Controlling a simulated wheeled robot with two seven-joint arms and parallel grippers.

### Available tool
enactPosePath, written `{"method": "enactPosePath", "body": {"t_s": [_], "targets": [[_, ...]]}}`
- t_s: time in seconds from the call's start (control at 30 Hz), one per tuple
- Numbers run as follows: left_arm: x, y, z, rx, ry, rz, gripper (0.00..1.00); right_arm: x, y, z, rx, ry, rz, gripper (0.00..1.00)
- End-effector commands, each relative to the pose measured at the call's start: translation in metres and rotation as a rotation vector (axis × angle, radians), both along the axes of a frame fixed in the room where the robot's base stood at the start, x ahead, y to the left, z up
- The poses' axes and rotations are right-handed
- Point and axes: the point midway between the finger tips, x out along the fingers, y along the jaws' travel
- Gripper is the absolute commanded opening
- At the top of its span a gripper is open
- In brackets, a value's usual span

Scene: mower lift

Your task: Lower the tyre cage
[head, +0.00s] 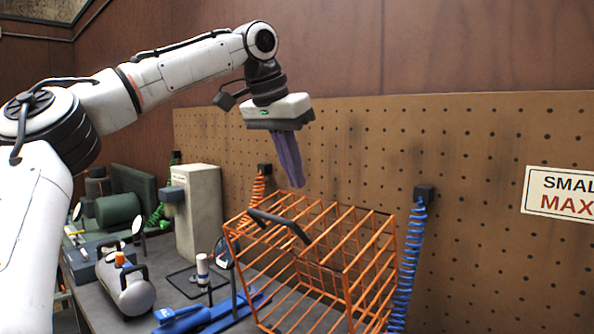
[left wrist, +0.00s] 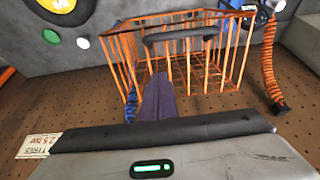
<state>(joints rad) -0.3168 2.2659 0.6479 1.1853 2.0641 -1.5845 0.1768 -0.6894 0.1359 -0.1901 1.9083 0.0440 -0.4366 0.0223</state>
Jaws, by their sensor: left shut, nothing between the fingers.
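The tyre cage (head: 345,287) is an orange barred frame at the lower middle of the head view, its lower part cut off by the picture's bottom edge. It has a dark bar handle (head: 280,224) on its near left side. In the left wrist view the cage (left wrist: 120,62) and its handle (left wrist: 185,34) show beyond the fingers. My left gripper (head: 297,184), with purple fingers, points down above the cage's back part. It is shut and empty, apart from the handle. Its fingers also show in the left wrist view (left wrist: 158,80). My right gripper is out of view.
A brown pegboard (head: 470,200) stands behind the cage. A blue coiled hose (head: 408,265) hangs right of it and an orange one (head: 258,186) behind left. A silver tank (head: 126,290), blue tool (head: 195,318) and grey cabinet (head: 200,215) crowd the bench left.

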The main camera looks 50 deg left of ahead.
Motion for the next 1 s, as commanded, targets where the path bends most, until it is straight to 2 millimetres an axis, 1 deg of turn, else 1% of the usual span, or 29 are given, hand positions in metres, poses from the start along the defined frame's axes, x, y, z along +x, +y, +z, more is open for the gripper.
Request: {"method": "enactPosePath", "body": {"t_s": [0.03,0.3,0.4,0.6,0.73,1.0], "targets": [[0.004,0.001,-0.013,0.000,0.007,-0.001,0.00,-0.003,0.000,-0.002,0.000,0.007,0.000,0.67],[0.027,0.003,-0.066,0.000,0.006,-0.001,0.00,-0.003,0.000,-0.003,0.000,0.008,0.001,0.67],[0.010,0.001,-0.063,-0.002,-0.002,-0.003,0.00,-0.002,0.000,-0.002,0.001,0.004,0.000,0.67],[-0.009,-0.001,-0.065,-0.001,0.000,0.000,0.00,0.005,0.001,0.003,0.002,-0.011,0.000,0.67],[-0.013,-0.001,-0.065,0.001,0.000,0.002,0.00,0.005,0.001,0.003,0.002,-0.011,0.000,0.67],[-0.013,-0.001,-0.065,0.002,0.001,0.001,0.00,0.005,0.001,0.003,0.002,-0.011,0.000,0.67]]}}
